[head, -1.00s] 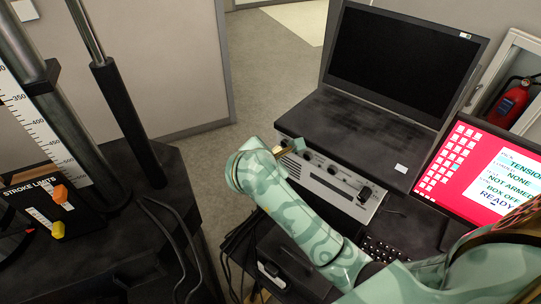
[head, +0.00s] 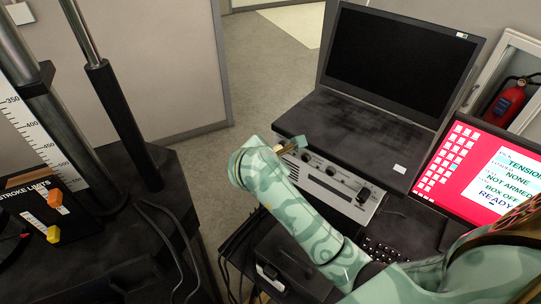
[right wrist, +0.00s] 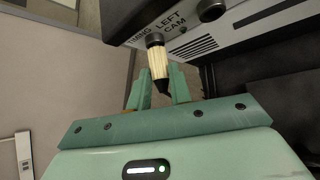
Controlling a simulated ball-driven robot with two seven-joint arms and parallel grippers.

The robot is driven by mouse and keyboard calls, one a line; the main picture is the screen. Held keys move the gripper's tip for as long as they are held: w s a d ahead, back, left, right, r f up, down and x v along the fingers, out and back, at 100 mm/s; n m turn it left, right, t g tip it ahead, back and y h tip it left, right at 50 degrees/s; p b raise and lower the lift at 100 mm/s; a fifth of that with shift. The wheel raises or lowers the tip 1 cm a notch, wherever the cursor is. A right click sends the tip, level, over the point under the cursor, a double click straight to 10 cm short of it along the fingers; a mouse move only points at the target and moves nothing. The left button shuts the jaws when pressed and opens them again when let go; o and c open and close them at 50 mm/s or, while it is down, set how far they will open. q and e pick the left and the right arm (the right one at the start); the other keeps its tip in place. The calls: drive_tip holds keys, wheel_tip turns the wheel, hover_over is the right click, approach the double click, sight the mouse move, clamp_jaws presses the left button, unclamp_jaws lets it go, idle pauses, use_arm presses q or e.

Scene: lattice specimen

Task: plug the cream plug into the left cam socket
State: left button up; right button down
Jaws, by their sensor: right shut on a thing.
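The cream plug (right wrist: 159,63) is ribbed and sits between the two green fingers of my right gripper (right wrist: 162,84), which is shut on it. A dark piece shows at its near end. In the head view my right gripper (head: 291,146) is at the upper left corner of the grey unit (head: 335,184); the plug is not clear there. My left gripper is not in view.
A second black round part (right wrist: 210,9) is to the right on the panel. A dark testing frame (head: 122,115) stands at the left.

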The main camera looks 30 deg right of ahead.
drive_tip(key=shift+w+d+r, duration=0.1)
drive_tip(key=shift+d+r, duration=0.05)
drive_tip(key=shift+d, duration=0.15)
idle(0.4)
drive_tip(key=c, duration=1.3)
unclamp_jaws()
drive_tip(key=shift+o, duration=0.6)
drive_tip(key=shift+d, duration=0.15)
drive_tip(key=o, duration=0.5)
drive_tip(key=shift+p+v, duration=1.5)
drive_tip(key=shift+v, duration=1.05)
